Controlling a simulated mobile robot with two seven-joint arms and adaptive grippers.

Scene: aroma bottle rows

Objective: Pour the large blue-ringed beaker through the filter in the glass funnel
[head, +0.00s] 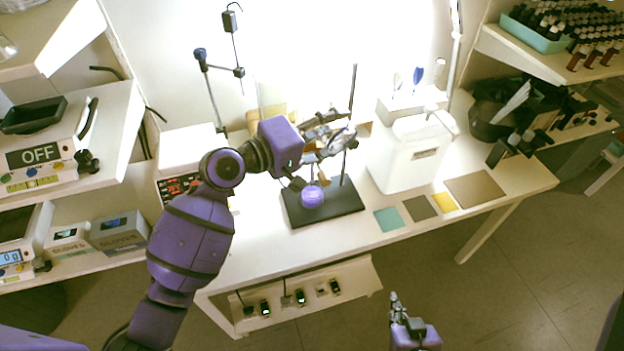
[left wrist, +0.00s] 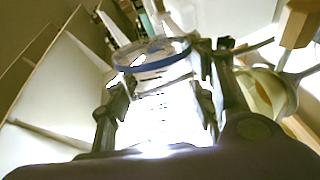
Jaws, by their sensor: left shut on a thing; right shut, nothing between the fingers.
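My left gripper (head: 322,133) is shut on the large beaker, above the stand on the bench. In the left wrist view the beaker's blue ring (left wrist: 152,57) shows between the two fingers (left wrist: 165,95); its lower body is washed out by glare, so I cannot tell its contents. The glass funnel (left wrist: 265,92) with a pale filter is just right of the fingers there, close to the beaker. In the head view the gripper largely hides the funnel. A round purple vessel (head: 312,196) sits below, over the black stand base (head: 324,206). My right gripper (head: 397,308) is shut and empty, in front of the bench.
A white box-like container (head: 408,155) stands right of the stand. Coloured flat squares, including a teal one (head: 389,219), lie along the bench (head: 262,248) front. A device with a red display (head: 178,187) stands at left. Shelves with bottles are at upper right.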

